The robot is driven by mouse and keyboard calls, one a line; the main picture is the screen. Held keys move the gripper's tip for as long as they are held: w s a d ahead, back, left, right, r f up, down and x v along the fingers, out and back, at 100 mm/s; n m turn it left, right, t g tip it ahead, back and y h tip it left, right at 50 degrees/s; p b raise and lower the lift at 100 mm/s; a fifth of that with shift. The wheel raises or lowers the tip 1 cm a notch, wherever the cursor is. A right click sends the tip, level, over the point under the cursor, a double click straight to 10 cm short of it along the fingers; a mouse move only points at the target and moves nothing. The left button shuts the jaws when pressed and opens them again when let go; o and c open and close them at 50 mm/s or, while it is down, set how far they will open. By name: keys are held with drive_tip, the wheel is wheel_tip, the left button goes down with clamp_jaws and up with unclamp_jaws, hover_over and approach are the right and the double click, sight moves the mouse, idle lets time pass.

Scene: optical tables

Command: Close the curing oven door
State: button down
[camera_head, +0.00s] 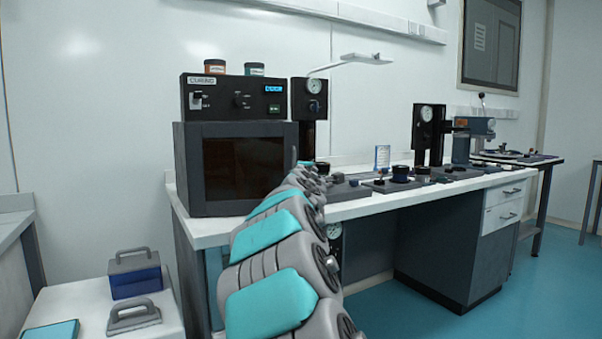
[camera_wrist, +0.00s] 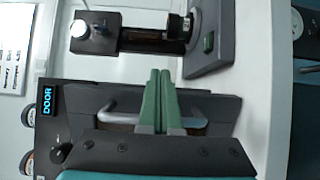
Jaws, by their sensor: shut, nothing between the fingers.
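The curing oven (camera_head: 181,165) is a dark box on the left end of the white bench, with a dark brown window in its door (camera_head: 242,168). The door looks shut or nearly shut in the head view; I cannot tell whether a gap remains. In the wrist view, turned sideways, the oven display (camera_wrist: 47,101) reads "DOOR". A grey bar handle (camera_wrist: 120,107) runs along the dark door there. My gripper (camera_wrist: 160,73) has its green fingers together and empty, in front of the handle's middle; contact is unclear. In the head view my arm hides the gripper.
A control unit (camera_head: 230,97) with two small jars (camera_head: 215,67) on top sits above the oven. A gauge stand (camera_head: 314,90) and lamp (camera_head: 362,59) stand right of it. Small parts lie along the bench (camera_head: 357,206). A low white surface (camera_head: 75,308) holds handled blocks at lower left.

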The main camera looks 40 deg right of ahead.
drive_tip(key=s+r+n+t+y, duration=0.2)
drive_tip(key=s, duration=0.9)
drive_tip(key=s+a+f+n+t+y, duration=0.25)
drive_tip(key=s+a+f+y, duration=0.2)
drive_tip(key=a, duration=0.35)
drive_tip(key=f+x, duration=0.1)
drive_tip(key=x, duration=1.2)
drive_tip(key=shift+a+r+n+g+y+p, duration=0.3)
drive_tip(key=shift+r+n+g+y+p, duration=0.05)
drive_tip(key=shift+n+g+y, duration=0.1)
drive_tip(key=shift+w, duration=0.1)
